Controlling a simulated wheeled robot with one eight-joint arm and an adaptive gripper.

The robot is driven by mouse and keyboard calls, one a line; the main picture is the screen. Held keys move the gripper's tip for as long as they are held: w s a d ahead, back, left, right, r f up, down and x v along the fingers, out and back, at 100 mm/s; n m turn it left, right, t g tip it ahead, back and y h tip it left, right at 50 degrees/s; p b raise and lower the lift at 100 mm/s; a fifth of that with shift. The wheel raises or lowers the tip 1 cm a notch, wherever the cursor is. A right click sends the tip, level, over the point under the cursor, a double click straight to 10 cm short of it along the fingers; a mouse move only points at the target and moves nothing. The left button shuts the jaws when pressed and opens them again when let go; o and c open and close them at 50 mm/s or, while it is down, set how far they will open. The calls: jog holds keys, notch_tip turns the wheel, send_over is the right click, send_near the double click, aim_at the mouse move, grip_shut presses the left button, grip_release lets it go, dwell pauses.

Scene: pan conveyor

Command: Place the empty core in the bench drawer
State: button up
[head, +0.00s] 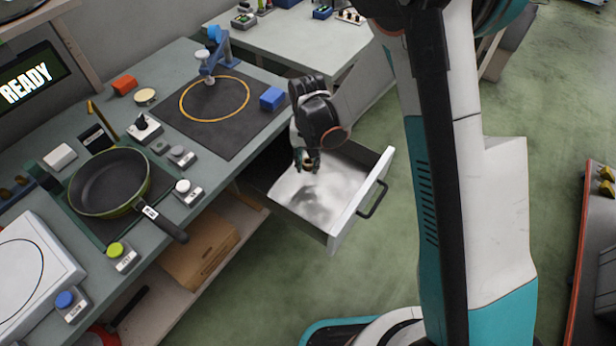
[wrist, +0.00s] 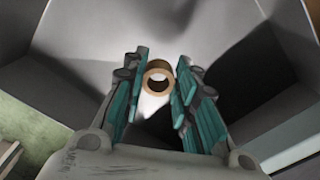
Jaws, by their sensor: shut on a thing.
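The bench drawer (head: 346,219) is pulled open from the bench, with a dark handle on its front. My gripper (head: 306,165) is over the drawer, pointing down toward its light floor. In the wrist view my gripper (wrist: 158,95) has its two teal-padded fingers closed on the empty core (wrist: 159,72), a short tan ring with an open hole. The drawer's floor and walls (wrist: 70,85) surround it there. In the head view the core is mostly hidden by the fingers. I cannot tell whether it touches the drawer floor.
The bench carries a frying pan (head: 110,183), a dark mat (head: 195,125) with a yellow ring, a blue block (head: 272,98) and several button boxes. A cardboard box (head: 200,250) sits on the shelf below. The green floor right of the drawer is clear.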

jog(key=shift+f+b, duration=0.95)
jog(key=shift+f, duration=1.95)
jog(key=shift+f, duration=0.1)
jog(key=o, duration=0.7)
notch_tip(320, 180, up, 12)
jog(key=p, duration=0.4)
jog(key=shift+r, duration=0.25)
notch_tip(320, 180, up, 8)
jog(key=t, duration=0.1)
send_over(308, 181)
jog(key=s+d, duration=0.2)
jog(key=d, duration=0.2)
jog(key=s+d+r+t, duration=0.2)
jog(key=s+d+r, duration=0.3)
jog(key=r, duration=0.4)
jog(key=shift+s+d+r+n+t, duration=0.25)
jog(key=shift+s+d+r+t, duration=0.7)
jog(key=shift+s, duration=1.2)
jog(key=shift+s+d+r+n+t, duration=0.4)
jog(key=shift+s+d+r, duration=0.7)
jog(key=shift+s+d, duration=0.75)
jog(key=shift+s+d+r+n+t, duration=0.15)
jog(key=shift+s+d+r+t, duration=0.75)
jog(key=shift+s, duration=1.55)
